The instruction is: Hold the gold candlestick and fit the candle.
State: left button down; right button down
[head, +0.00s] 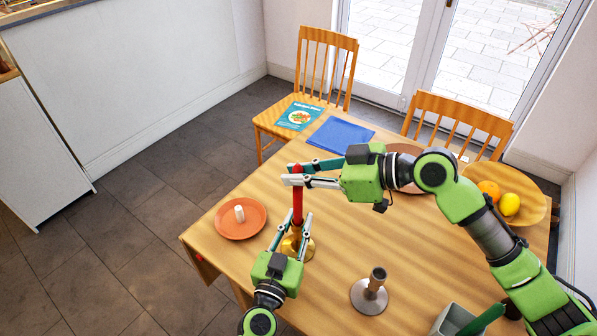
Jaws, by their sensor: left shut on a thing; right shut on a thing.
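The red candle (298,203) is upright, with my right gripper (292,174) shut on its upper part. The gold candlestick (308,249) stands on the wooden table, and my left gripper (294,224) is shut on its stem from the near side. The candle's lower end is directly above or at the top of the candlestick. My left gripper's fingers partly hide the join, so I cannot tell whether the candle is in the socket.
An orange plate (228,223) with a short white candle (239,213) is at the left table edge. A grey candlestick (371,293) stands at the front right, near a grey box (452,320). A fruit bowl (533,207) and a blue mat (340,136) lie farther back.

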jog(key=shift+f, duration=0.9)
dwell(1.1)
jog(key=c, duration=1.9)
grip_release()
jog(key=shift+d, duration=0.1)
jog(key=v, duration=1.1)
jog(key=shift+s+d+r, duration=0.15)
jog(key=shift+s+d, duration=0.05)
jog(key=shift+d, duration=0.15)
